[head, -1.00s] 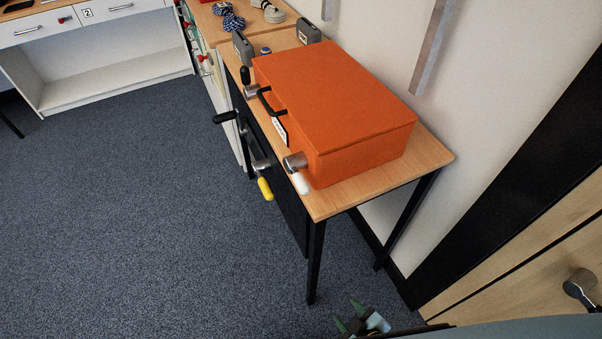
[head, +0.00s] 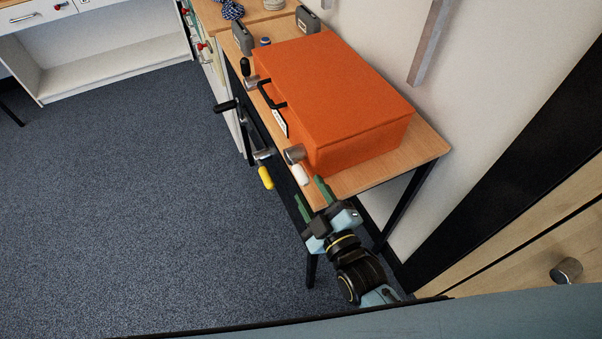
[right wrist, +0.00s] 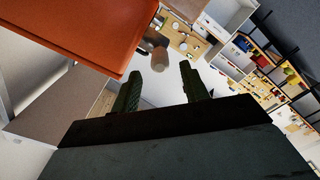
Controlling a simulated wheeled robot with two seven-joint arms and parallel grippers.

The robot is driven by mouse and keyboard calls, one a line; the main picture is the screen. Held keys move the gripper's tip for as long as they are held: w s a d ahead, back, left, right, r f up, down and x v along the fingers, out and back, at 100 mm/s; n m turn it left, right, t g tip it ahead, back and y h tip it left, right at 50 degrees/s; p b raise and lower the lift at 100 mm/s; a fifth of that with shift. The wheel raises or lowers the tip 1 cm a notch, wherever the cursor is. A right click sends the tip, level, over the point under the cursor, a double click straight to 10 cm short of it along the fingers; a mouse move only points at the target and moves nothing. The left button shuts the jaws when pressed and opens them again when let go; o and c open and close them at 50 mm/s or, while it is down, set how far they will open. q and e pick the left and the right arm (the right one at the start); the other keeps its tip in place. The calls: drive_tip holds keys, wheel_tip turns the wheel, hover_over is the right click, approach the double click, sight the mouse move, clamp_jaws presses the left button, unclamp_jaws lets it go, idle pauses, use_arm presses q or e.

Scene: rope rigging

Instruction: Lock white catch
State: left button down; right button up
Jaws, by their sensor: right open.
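An orange case (head: 335,100) lies on a wooden table. Its near front corner carries a round metal catch base (head: 294,154) with a white catch (head: 300,175) hanging down from it. I see no contact. In the right wrist view the fingers (right wrist: 160,82) stand apart. My left gripper is not in view.
The case's far end has a black-tipped catch (head: 246,68) beside a black handle (head: 270,96). Below the table edge stick out a yellow-tipped lever (head: 265,177) and a black lever (head: 226,106). The wall is close on the right; open carpet (head: 120,200) lies left.

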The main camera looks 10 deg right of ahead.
sight(306, 184)
drive_tip(key=x, duration=0.5)
drive_tip(key=shift+w+a, duration=0.15)
drive_tip(key=shift+w, duration=0.15)
clamp_jaws()
